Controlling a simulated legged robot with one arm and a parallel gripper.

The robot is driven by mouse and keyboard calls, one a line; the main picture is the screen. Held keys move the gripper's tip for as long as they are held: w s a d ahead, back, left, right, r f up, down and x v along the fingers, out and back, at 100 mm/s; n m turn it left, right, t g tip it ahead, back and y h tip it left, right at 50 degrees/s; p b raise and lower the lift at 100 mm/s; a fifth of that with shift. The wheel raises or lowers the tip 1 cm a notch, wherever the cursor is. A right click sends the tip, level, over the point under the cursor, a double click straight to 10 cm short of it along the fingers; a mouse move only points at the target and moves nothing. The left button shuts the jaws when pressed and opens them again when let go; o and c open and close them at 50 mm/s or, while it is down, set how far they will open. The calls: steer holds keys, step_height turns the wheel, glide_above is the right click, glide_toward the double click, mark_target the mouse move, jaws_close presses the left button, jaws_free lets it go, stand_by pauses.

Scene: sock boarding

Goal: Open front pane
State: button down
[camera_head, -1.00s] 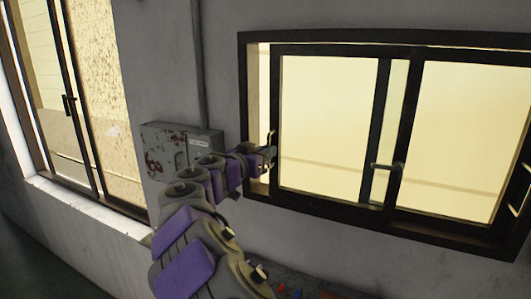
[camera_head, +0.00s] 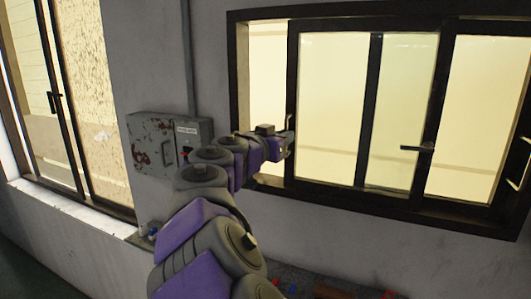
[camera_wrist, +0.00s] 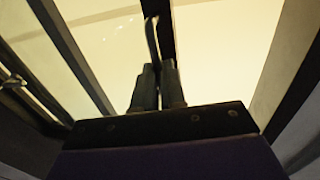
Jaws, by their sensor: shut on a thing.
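The front pane (camera_head: 332,105) is a dark-framed sliding pane of the window on the right. It stands away from the left jamb, and a tall gap (camera_head: 264,85) shows between them. My gripper (camera_head: 289,144) is at the left stile of this pane, on its thin upright handle. In the wrist view my gripper (camera_wrist: 158,82) has its fingers close together around the lower end of the handle (camera_wrist: 152,40). The exact grip is partly hidden by the fingers.
Another stile with a lever handle (camera_head: 417,148) stands further right. A rusty grey wall box (camera_head: 168,143) hangs left of the window, behind my arm. A second window (camera_head: 62,110) is at far left. Small coloured items (camera_head: 290,289) lie at the bottom edge.

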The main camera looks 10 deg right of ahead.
steer(key=b, duration=0.5)
glide_toward(324, 134)
steer(key=x, duration=0.4)
steer(key=shift+d, duration=0.1)
